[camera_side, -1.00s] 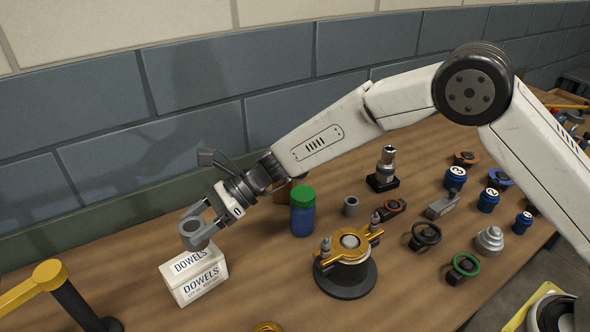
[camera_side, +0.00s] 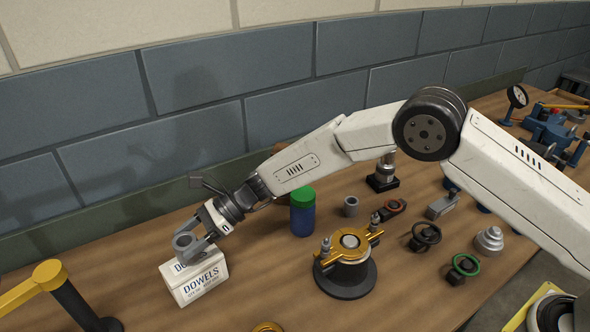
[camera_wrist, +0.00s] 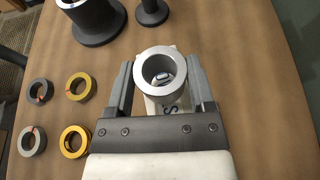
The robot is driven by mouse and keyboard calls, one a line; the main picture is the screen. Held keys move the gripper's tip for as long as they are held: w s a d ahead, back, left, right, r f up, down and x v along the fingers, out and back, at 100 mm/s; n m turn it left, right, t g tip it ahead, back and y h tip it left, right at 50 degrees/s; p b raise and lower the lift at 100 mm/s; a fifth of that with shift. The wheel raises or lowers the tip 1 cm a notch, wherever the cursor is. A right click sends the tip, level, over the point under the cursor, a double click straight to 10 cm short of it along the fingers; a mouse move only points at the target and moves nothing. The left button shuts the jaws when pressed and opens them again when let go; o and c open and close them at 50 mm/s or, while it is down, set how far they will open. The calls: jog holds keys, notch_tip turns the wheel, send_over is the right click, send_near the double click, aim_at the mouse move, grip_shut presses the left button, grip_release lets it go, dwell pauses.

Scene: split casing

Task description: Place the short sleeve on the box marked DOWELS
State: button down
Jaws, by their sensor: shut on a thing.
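My gripper (camera_side: 199,243) is shut on a short grey sleeve (camera_side: 184,243), an open ring-like tube. In the wrist view the sleeve (camera_wrist: 159,72) sits between the two fingers of my gripper (camera_wrist: 160,85), its bore facing the camera. The white box marked DOWELS (camera_side: 198,280) stands on the table at the left, directly below the sleeve. Only a small part of the box shows in the wrist view, behind and through the sleeve. The sleeve's lower end is close to the box top; I cannot tell whether they touch.
A blue jar with a green lid (camera_side: 303,213) stands right of my gripper. A gold-topped fixture on a dark round base (camera_side: 346,281) is farther right. A black post with a yellow arm (camera_side: 72,300) is at the left. Several rings, including a gold one (camera_wrist: 77,86), lie on the table.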

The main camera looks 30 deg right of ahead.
jog(key=shift+f, duration=0.6)
jog(key=shift+f, duration=0.15)
grip_release()
jog(key=shift+d+r, duration=0.4)
jog(key=shift+d, duration=0.15)
jog(key=v, duration=1)
jog(key=shift+d, duration=0.4)
